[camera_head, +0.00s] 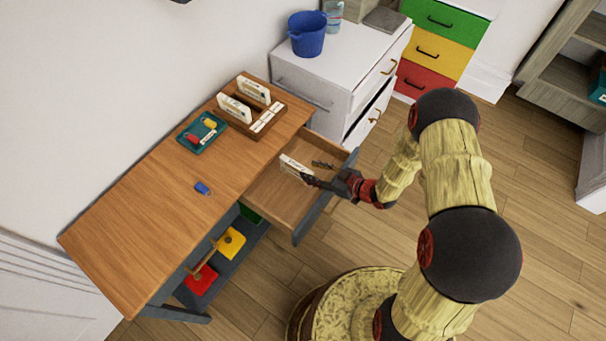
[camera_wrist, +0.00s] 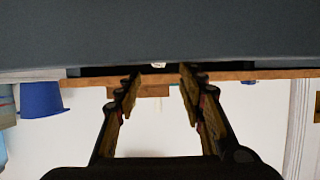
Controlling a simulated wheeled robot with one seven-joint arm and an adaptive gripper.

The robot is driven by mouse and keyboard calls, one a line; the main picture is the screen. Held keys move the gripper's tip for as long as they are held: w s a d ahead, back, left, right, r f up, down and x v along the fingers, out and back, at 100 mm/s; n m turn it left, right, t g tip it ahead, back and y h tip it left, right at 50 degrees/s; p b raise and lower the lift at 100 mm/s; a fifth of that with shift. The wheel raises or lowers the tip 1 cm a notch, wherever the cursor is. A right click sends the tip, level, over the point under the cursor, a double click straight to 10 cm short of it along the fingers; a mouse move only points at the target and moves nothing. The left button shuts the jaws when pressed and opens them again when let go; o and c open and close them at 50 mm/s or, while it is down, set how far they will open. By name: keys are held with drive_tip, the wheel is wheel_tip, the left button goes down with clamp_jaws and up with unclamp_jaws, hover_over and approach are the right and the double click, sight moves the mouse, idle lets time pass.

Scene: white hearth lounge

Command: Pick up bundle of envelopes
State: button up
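A white bundle that looks like envelopes (camera_head: 296,167) stands in the pulled-out desk drawer (camera_head: 276,203), towards its back half. My gripper (camera_head: 308,180) reaches over the drawer front from the right, its tips close beside the bundle in the head view; I cannot tell whether they touch it. In the wrist view my gripper (camera_wrist: 160,77) is open, with its two fingers apart. A small white patch (camera_wrist: 158,65), perhaps part of the bundle, shows between the fingertips at the edge of a dark grey panel (camera_wrist: 160,32). Most of it is hidden there.
A dark item (camera_head: 322,164) lies in the drawer. On the desk (camera_head: 135,230) are a wooden organizer (camera_head: 271,106) with similar white bundles, a teal tray (camera_head: 189,144) and a small blue item (camera_head: 203,188). A white cabinet (camera_head: 340,75) with a blue bucket (camera_head: 306,34) stands behind.

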sight(300, 167)
drive_tip(key=shift+w+f, duration=0.25)
drive_tip(key=shift+f, duration=0.3)
drive_tip(key=shift+b+x, duration=1.25)
drive_tip(key=shift+x, duration=2.65)
drive_tip(key=shift+a+r, duration=0.1)
drive_tip(key=shift+r, duration=0.1)
drive_tip(key=c, duration=0.3)
drive_tip(key=shift+s, duration=0.1)
clamp_jaws()
